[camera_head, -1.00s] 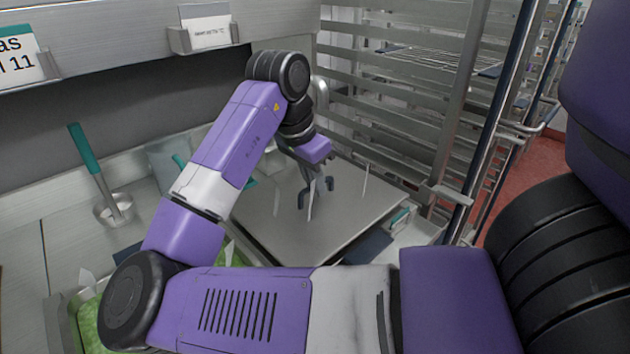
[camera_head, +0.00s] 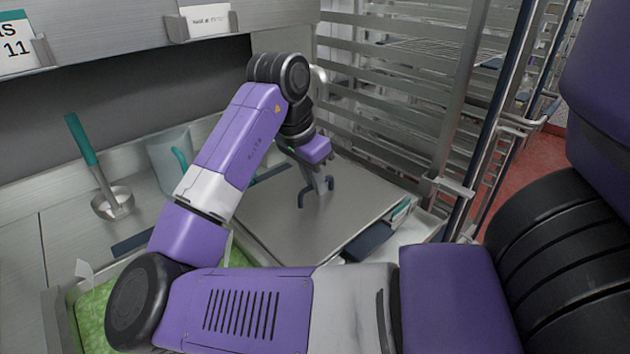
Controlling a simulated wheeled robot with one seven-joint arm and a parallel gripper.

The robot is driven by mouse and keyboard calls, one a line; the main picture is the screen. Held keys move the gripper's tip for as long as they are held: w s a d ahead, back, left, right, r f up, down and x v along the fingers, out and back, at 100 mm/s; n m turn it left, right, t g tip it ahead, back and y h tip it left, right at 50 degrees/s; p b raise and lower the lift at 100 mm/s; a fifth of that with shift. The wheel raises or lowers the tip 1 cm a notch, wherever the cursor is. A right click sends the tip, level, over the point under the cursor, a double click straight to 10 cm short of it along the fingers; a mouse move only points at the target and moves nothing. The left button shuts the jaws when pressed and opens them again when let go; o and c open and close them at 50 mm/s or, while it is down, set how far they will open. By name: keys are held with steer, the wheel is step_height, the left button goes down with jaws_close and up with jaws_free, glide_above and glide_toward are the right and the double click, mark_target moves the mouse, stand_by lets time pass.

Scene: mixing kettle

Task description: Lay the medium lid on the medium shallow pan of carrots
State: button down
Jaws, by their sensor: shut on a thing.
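A flat, grey steel lid (camera_head: 275,225) lies level under my gripper, with a dark bracket-shaped handle (camera_head: 301,198) standing on it. My gripper (camera_head: 317,187) points down and is shut on the lid's handle; its fingertips are small and partly merge with the handle. The shallow pan and its carrots cannot be made out. Whatever lies beneath the lid is hidden by it, and my arm covers the near left side.
A clear jug (camera_head: 170,160) stands behind my arm. A steel rack (camera_head: 400,115) borders the right. A dark object (camera_head: 368,242) sits by the lid's near right edge. Green contents (camera_head: 95,312) show at lower left.

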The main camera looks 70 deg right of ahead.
steer(key=shift+f, duration=0.15)
steer(key=c, duration=1.4)
jaws_free()
steer(key=o, duration=0.5)
steer(key=shift+p+v, duration=3.3)
steer(key=shift+v, duration=0.2)
